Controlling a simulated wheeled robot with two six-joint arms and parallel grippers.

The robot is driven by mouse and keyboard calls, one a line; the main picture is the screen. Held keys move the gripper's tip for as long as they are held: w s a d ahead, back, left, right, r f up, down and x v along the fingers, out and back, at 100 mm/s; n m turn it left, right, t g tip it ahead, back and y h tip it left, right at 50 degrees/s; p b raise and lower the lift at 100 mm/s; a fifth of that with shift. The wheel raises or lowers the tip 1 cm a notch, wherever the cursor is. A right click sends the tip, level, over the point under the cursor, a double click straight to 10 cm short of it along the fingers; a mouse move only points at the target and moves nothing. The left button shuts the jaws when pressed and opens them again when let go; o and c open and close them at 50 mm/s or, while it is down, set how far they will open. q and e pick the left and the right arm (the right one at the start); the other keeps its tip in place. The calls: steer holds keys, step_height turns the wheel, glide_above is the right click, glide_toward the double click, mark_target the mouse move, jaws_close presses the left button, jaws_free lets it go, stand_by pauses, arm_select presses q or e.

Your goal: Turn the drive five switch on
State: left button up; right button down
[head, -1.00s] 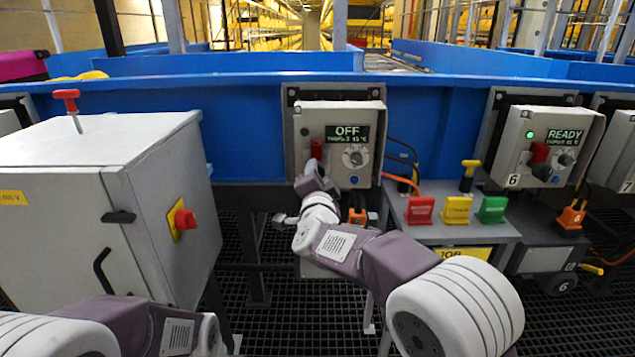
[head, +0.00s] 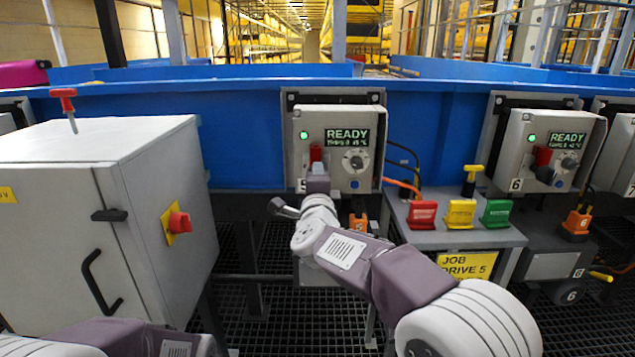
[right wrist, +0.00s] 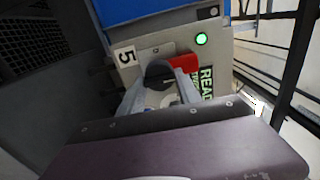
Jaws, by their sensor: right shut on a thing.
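The drive five box (head: 370,120) is mounted on the blue conveyor side in the head view. Its display reads READY and its green lamp (head: 304,135) is lit. The red part of the switch (head: 316,152) shows just above my right gripper (head: 317,172). In the right wrist view, the box carries the label 5 (right wrist: 126,55), and the green lamp (right wrist: 201,39) glows. My right gripper (right wrist: 160,88) is shut on the black switch handle (right wrist: 158,72), beside the red part (right wrist: 184,64). My left gripper is out of view; only my left arm shows at the bottom left.
A grey cabinet (head: 50,190) with a red knob (head: 178,221) stands at the left. Right of the drive five box, a shelf holds red, yellow and green blocks (head: 460,214) above a JOB DRIVE 5 sign (head: 466,264). The drive six box (head: 520,135) also reads READY.

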stand_by(0.3)
steer(key=c, duration=0.9)
jaws_free()
steer(key=shift+o, duration=0.2)
steer(key=s+p, duration=0.1)
steer(key=s, duration=0.8)
steer(key=shift+p, duration=0.4)
